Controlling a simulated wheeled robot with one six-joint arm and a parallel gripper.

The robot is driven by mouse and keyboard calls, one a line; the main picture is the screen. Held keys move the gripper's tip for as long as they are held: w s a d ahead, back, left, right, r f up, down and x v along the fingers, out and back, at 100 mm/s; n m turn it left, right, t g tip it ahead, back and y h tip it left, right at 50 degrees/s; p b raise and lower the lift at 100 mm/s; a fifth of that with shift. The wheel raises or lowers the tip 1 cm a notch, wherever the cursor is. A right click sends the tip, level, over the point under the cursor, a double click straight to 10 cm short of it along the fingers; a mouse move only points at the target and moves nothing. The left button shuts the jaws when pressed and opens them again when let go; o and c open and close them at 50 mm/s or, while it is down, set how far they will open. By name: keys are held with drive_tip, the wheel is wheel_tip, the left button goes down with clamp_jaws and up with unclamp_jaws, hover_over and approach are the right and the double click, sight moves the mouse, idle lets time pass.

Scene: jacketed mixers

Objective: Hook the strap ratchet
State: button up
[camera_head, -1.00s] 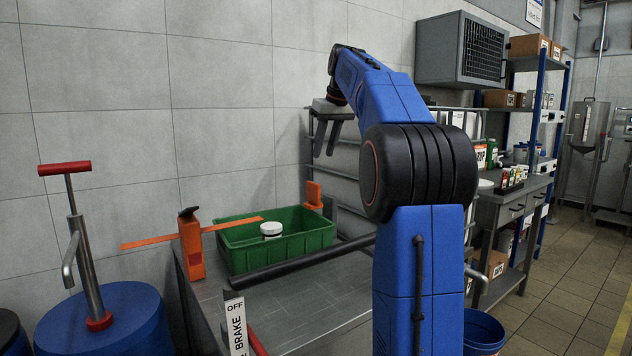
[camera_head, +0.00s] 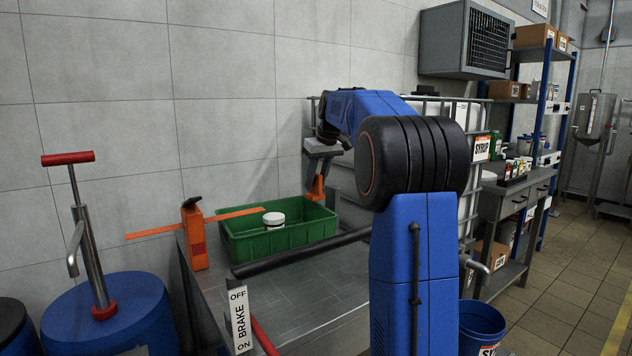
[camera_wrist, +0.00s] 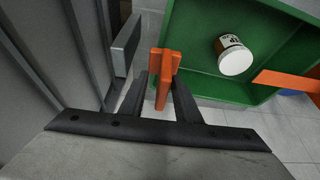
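An orange post with a black lever on top (camera_head: 193,235) stands at the table's left edge. An orange strap (camera_head: 240,213) runs from it over the green crate and also extends left. A second orange piece (camera_head: 316,190) stands at the crate's far right corner. My gripper (camera_head: 316,170) points down over this piece. In the wrist view, the piece (camera_wrist: 163,80) shows between the fingertips of my open gripper (camera_wrist: 161,88). Whether the fingers touch it is not clear. Which orange part is the ratchet's hook cannot be told.
The green crate (camera_head: 285,243) holds a white-lidded jar (camera_head: 274,220). A dark bar (camera_head: 300,252) lies across the grey table (camera_head: 330,290) in front. A brake sign (camera_head: 240,318) stands at the near edge. A blue drum (camera_head: 135,310) with a red-handled pump is left.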

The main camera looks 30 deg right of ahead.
drive_tip(key=shift+w+f, duration=0.1)
drive_tip(key=shift+f, duration=0.1)
clamp_jaws()
drive_tip(key=shift+d, duration=1.4)
unclamp_jaws()
drive_tip(key=v, duration=1.7)
drive_tip(key=shift+r, duration=0.15)
drive_tip(key=shift+c, duration=0.6)
